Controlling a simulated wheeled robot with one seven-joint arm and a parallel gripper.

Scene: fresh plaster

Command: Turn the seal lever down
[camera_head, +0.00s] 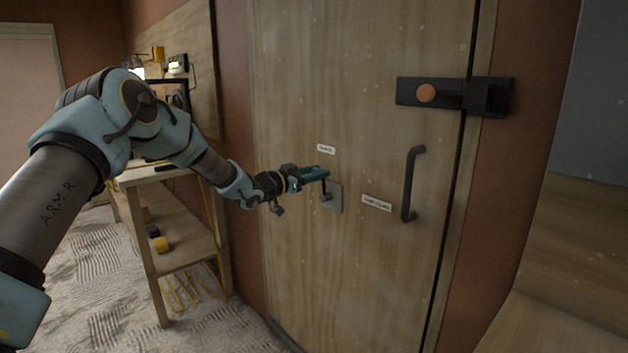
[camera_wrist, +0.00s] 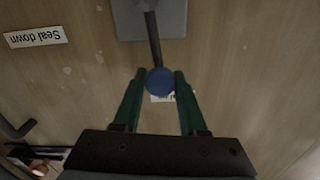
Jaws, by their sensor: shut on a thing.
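The seal lever is a dark rod (camera_wrist: 153,40) on a grey plate (camera_wrist: 150,22) with a round blue knob (camera_wrist: 160,82) at its end. In the head view the plate (camera_head: 334,199) is on the wooden door, and the lever points up from it. My gripper (camera_head: 320,173) reaches the lever from the left. In the wrist view, which is upside down, the green fingers (camera_wrist: 160,76) are shut on the blue knob, one on each side. A "Seal down" label (camera_wrist: 35,37) is beside the plate; another label (camera_wrist: 172,97) is partly hidden behind the knob.
A black vertical door handle (camera_head: 410,185) stands right of the lever. A black latch with an orange-brown knob (camera_head: 427,93) is above it, across the door's right edge. A wooden bench (camera_head: 160,262) with several items stands at left. The door face (camera_head: 345,280) below the lever is clear.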

